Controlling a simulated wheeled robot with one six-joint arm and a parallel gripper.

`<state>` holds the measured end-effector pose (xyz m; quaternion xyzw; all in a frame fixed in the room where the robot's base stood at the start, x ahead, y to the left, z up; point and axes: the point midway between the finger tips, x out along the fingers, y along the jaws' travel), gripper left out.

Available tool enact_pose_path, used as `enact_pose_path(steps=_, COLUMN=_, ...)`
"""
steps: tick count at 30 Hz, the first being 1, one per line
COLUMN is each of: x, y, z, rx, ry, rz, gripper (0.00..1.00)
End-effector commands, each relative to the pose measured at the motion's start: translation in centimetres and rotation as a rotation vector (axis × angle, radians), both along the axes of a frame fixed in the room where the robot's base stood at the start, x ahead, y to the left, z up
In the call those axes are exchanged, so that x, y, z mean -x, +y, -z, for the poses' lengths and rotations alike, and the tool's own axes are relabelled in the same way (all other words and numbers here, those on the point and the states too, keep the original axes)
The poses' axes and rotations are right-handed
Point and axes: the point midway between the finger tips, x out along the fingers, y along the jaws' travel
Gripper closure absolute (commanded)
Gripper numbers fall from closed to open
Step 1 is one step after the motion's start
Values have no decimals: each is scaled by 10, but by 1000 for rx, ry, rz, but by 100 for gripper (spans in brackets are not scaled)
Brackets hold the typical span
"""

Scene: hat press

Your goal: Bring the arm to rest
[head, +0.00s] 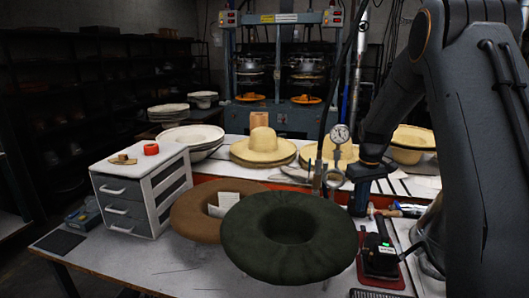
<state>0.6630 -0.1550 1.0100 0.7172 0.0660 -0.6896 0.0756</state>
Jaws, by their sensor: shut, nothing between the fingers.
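My arm stands large and dark at the right of the head view, its forearm bent down toward the table. My gripper (358,207) hangs at its end, small and dark, shut and empty. It is above the right part of the table, to the right of a dark green hat (345,240). The green hat lies on the front of the table and overlaps a brown hat (187,215). The fingertips are hard to make out against the clutter behind.
Straw hats (263,146) sit in stacks behind. A dial gauge (340,134) is close to my wrist. A black device (380,259) lies on a red base. The hat press (285,118) stands at the back.

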Motion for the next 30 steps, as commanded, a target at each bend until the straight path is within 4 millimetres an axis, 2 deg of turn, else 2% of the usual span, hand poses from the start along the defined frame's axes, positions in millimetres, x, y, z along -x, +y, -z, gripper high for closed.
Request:
enact_pose_path(steps=1, x=15, y=16, z=-9, rx=2, ry=-13, rz=9, gripper=100)
enact_pose_path(steps=6, x=68, y=61, z=-26, rx=2, ry=-60, rz=55, gripper=100)
enact_pose_path(steps=12, x=145, y=107, z=-37, rx=-6, ry=-114, rz=111, gripper=100)
enact_pose_path(steps=15, x=181, y=123, z=-38, rx=-13, ry=-137, rz=135, gripper=100)
enact_pose_path(steps=21, x=238, y=143, z=-35, rx=-26, ry=-169, rz=171, gripper=100)
enact_pose_path(steps=26, x=277, y=155, z=-31, rx=-36, ry=-191, rz=194, gripper=100)
enact_pose_path(steps=27, x=283, y=156, z=-26, rx=-38, ry=-190, rz=199, gripper=100)
enact_pose_path(steps=30, x=283, y=156, z=-7, rx=-33, ry=-151, rz=200, gripper=100)
